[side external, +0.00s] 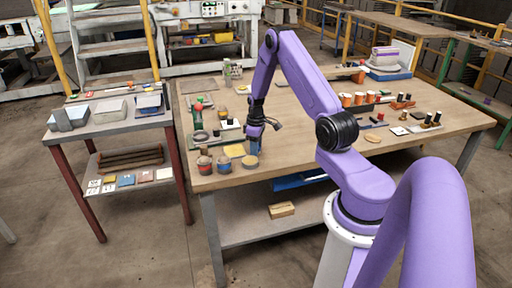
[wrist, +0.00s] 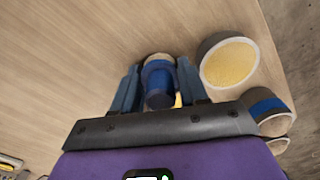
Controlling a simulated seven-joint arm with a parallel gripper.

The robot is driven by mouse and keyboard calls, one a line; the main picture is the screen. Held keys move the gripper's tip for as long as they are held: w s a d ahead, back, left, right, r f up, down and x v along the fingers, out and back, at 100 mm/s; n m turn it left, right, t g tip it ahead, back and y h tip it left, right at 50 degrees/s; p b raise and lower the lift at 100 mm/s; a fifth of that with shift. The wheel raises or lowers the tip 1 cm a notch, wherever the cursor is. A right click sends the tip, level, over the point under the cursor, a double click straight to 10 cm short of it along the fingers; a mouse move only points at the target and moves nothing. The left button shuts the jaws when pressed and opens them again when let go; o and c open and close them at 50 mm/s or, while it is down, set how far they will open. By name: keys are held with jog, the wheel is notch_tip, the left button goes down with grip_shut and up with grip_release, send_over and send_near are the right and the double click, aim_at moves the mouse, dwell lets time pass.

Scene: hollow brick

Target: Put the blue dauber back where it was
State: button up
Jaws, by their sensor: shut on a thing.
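My gripper (side external: 255,143) points down over the near left part of the wooden workbench (side external: 300,135). In the wrist view my gripper (wrist: 158,82) is shut on the blue dauber (wrist: 158,88), which sits between the two fingers. The dauber has a dark blue body and a pale tan end. In the side view the dauber is mostly hidden by the fingers. I cannot tell whether it touches the bench top.
A pale round pot with yellow contents (wrist: 230,65) is close beside the right finger. Orange cups (side external: 346,99) stand farther right. The middle of the bench is clear.

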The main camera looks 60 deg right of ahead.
jog(key=shift+f, duration=0.1)
jog(key=o, duration=0.7)
jog(key=shift+c, duration=0.2)
